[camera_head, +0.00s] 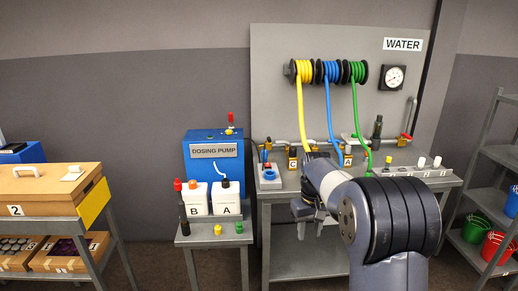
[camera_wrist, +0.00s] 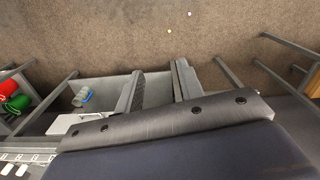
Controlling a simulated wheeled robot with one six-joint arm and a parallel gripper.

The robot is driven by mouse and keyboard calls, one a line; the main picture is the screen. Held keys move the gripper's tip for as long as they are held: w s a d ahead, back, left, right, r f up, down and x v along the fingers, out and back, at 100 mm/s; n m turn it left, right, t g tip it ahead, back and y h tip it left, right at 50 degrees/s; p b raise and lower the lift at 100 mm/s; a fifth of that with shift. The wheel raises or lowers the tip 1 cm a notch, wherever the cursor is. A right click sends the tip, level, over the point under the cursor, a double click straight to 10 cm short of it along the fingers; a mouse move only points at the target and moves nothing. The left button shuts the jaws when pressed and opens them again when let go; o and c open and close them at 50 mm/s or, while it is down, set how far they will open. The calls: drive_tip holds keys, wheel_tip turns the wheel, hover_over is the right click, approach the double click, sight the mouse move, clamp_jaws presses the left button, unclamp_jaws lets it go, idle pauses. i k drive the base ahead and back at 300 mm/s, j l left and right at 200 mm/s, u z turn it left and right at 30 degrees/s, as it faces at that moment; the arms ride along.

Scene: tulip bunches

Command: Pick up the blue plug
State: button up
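I cannot make out the blue plug for certain in either view. A yellow plug (camera_head: 217,229) and a green plug (camera_head: 239,227) stand on the small grey table (camera_head: 205,241) in the head view. My gripper (camera_wrist: 160,82) has its two dark fingers apart, with nothing between them. In the head view my arm reaches over the grey workbench and hides part of it.
Bottles B (camera_head: 195,199) and A (camera_head: 226,199) stand before the blue dosing pump (camera_head: 212,149). A blue hose (camera_head: 329,110) hangs between yellow and green ones. A rack with buckets (camera_head: 495,246) is right, a box shelf left. Two tiny pale spots show on the floor.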

sight(264, 156)
drive_tip(key=i+j, duration=0.15)
drive_tip(key=i, duration=1.05)
drive_tip(key=i+j+u, duration=0.15)
drive_tip(key=i, duration=1.05)
